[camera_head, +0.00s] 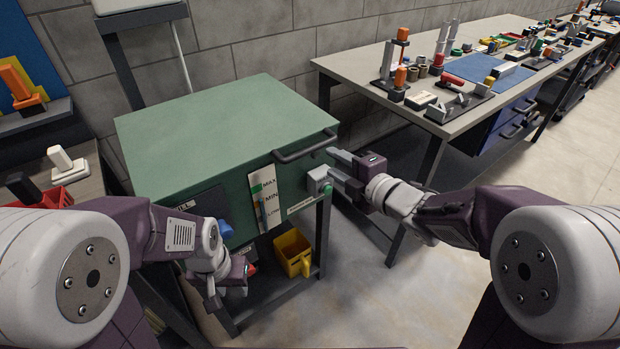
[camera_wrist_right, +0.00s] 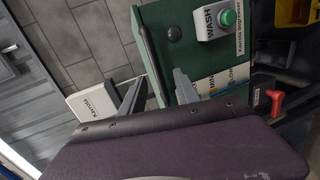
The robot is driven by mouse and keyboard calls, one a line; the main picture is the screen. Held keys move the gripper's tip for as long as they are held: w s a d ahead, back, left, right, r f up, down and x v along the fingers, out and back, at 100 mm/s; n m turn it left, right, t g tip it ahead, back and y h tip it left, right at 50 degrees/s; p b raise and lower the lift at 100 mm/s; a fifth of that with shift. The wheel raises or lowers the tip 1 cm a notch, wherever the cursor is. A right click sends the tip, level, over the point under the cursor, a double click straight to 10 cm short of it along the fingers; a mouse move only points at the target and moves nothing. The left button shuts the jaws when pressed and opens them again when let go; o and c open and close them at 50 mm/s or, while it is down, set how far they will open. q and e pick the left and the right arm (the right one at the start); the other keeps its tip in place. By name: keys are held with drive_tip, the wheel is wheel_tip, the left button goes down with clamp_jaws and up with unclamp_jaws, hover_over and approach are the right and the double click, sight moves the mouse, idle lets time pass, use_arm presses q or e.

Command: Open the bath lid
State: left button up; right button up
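The bath is a green cabinet with a flat green lid (camera_head: 225,130), which lies shut. A dark bar handle (camera_head: 305,147) runs along the lid's front edge at its right end. My right gripper (camera_head: 336,164) is open at the right end of the handle. In the right wrist view the handle (camera_wrist_right: 152,55) lies between the two spread fingers (camera_wrist_right: 158,92), with a gap on each side; contact does not show. My left gripper (camera_head: 232,278) hangs low in front of the cabinet, away from the lid; its fingers are not clear enough to tell their state.
A grey box with a green button (camera_head: 319,181) sticks out close below my right gripper; it is labelled WASH in the wrist view (camera_wrist_right: 215,22). A level gauge (camera_head: 264,199) and a yellow bin (camera_head: 293,252) are at the front. A cluttered workbench (camera_head: 440,118) stands right.

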sight(311, 152)
drive_tip(key=shift+n+y, duration=0.5)
drive_tip(key=shift+n, duration=0.1)
drive_tip(key=x, duration=0.6)
drive_tip(key=a+b+x, duration=0.1)
drive_tip(key=x, duration=0.2)
drive_tip(key=shift+s+a+r, duration=0.1)
drive_tip(key=shift+s+r, duration=0.05)
clamp_jaws()
idle(0.6)
